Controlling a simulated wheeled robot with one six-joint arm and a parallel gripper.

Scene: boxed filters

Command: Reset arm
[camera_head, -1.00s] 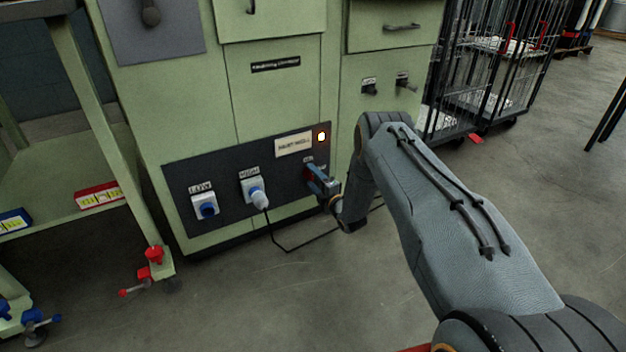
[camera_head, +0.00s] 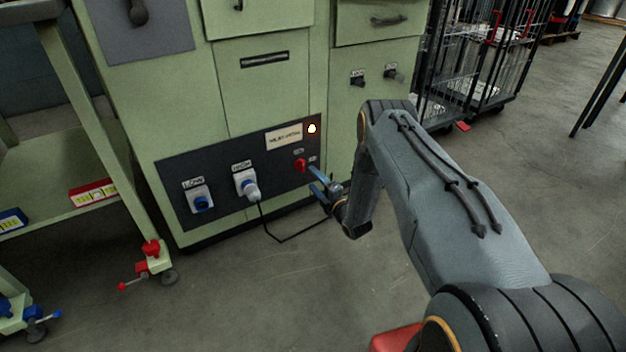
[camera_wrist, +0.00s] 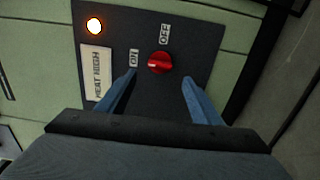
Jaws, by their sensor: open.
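My gripper (camera_head: 319,182) is open and empty in front of the dark control panel (camera_head: 227,190) on the green cabinet. A red knob (camera_head: 300,165) sits on the panel just beyond the fingertips. In the wrist view the red knob (camera_wrist: 159,63) lies between and beyond the two blue fingers (camera_wrist: 155,84), apart from them. The knob's pointer faces right, and labels reading ON and OFF are beside it. A lamp (camera_head: 312,129) glows above the knob, and it also shows in the wrist view (camera_wrist: 94,26) next to a label (camera_wrist: 97,73) reading HEAT HIGH.
A LOW socket (camera_head: 201,199) and a HIGH socket with a white plug (camera_head: 249,189) are on the panel; a cable (camera_head: 268,226) hangs to the floor. A green shelf cart (camera_head: 130,180) stands left, a black wire cage (camera_head: 470,60) right. Floor behind the arm is open.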

